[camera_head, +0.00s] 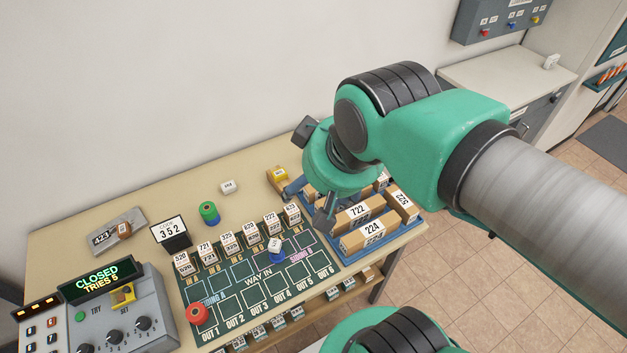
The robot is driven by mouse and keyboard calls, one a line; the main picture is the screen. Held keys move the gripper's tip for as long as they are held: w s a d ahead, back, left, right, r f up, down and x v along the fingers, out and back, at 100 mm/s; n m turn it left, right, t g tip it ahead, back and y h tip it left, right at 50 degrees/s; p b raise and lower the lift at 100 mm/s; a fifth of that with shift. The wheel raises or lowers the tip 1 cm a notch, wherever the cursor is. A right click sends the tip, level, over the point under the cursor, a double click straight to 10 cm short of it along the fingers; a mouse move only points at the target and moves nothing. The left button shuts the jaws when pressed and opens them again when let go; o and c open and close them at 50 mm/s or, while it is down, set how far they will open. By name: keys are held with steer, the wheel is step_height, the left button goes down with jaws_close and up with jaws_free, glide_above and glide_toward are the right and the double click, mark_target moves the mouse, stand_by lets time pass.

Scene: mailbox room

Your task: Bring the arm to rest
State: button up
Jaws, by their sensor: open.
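My arm reaches in from the right, in green and grey, and bends down over the table (75,233). My gripper (325,222) points down at the near left side of a blue tray (352,256) that holds several numbered boxes, among them 722 (358,211) and 224 (372,230). Its fingers are open and partly hidden by the wrist. I cannot tell whether a finger touches the tray or a box.
A green board (262,296) with numbered blocks along its back edge lies left of the tray. A control box (125,318) reads CLOSED, TRIES 5. A counter (505,78) is behind.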

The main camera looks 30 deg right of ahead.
steer(key=shift+s+f, duration=0.1)
steer(key=shift+f, duration=0.1)
steer(key=shift+f+b, duration=0.55)
steer(key=shift+b, duration=0.15)
stand_by(1.0)
